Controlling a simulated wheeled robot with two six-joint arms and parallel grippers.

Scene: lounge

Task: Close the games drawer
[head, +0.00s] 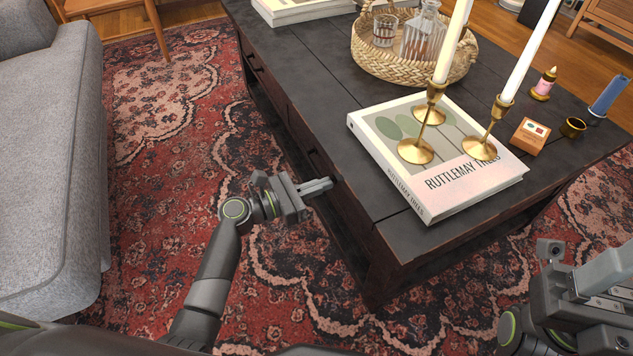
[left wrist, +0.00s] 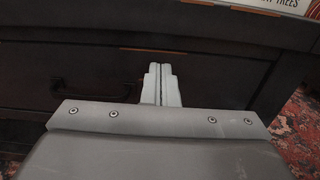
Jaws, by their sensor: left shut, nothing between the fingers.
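The dark wooden coffee table (head: 350,185) has drawers along its left side. A drawer front (left wrist: 205,85) with a dark handle (left wrist: 75,88) fills the middle of the left wrist view. My left gripper (head: 326,184) is shut and empty, its tips at or very near this front, right of the handle; whether they touch I cannot tell. The fingers also show in the left wrist view (left wrist: 161,70). The drawer looks about flush, but any small gap is hidden. My right gripper (head: 600,275) is at the lower right, apart from the table; its fingertips are unclear.
A book (head: 435,165) with two brass candlesticks lies on the tabletop near the left gripper. A wicker tray (head: 370,60) with glassware stands behind it. A small box (head: 530,136) is at the right. A grey sofa (head: 50,160) stands left; patterned rug (head: 160,180) lies between.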

